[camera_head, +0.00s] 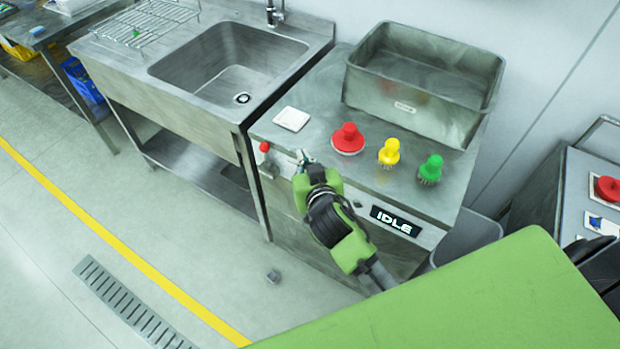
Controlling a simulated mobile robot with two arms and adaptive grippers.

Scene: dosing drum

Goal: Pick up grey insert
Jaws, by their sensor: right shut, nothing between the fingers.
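A small grey block (272,277), which looks like the grey insert, lies on the floor in front of the steel cabinet. My right gripper (303,158) is shut and empty at the cabinet's front top edge, well above and apart from the block. The fingers are small in this view, and I cannot tell whether they touch the cabinet front. My left gripper is not in view.
The cabinet top (310,92) holds a white square dish (292,118), red (348,138), yellow (389,152) and green (430,168) knobbed pieces, and a steel bin (415,105). A red-knobbed lever (265,147) and "IDLE" display (395,220) are on its front. Left floor is open.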

